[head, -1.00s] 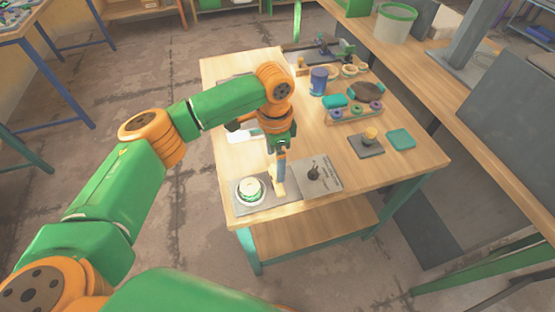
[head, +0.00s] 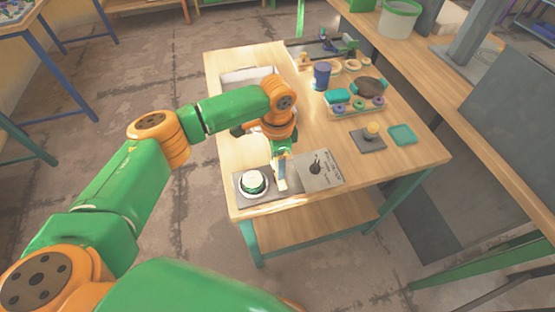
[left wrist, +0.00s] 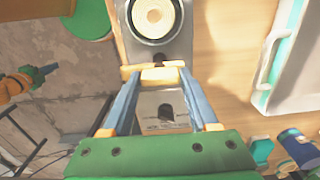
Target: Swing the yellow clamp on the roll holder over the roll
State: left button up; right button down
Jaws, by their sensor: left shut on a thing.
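My left gripper (head: 281,184) points down just right of the roll. In the left wrist view, its blue fingers (left wrist: 158,74) are shut on the yellow clamp (left wrist: 154,74), which spans between their tips. The clamp lies beside the roll, not over it. The fingers partly hide the clamp. My right gripper is not in view.
A grey printed plate (head: 318,170) lies right of the holder. A white tray (head: 232,79) stands behind my arm. A blue can (head: 321,76), a rack of rings (head: 357,104), a knobbed block (head: 368,139) and a teal pad (head: 402,135) occupy the right side.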

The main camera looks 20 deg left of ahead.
pick_arm(q)
jog(key=m+p, duration=0.2)
jog(key=m, duration=0.1)
jog(key=shift+r+p, duration=0.2)
jog(key=shift+p, duration=0.15)
jog(key=m+p, duration=0.1)
jog(key=m, duration=0.2)
jog(key=shift+f+m, duration=0.1)
jog(key=shift+m, duration=0.3)
jog(key=m+p, duration=0.1)
jog(key=m, duration=0.4)
jog(key=shift+f, duration=0.1)
jog(key=m, duration=0.5)
jog(key=shift+m, duration=0.4)
jog(key=o, duration=1.4)
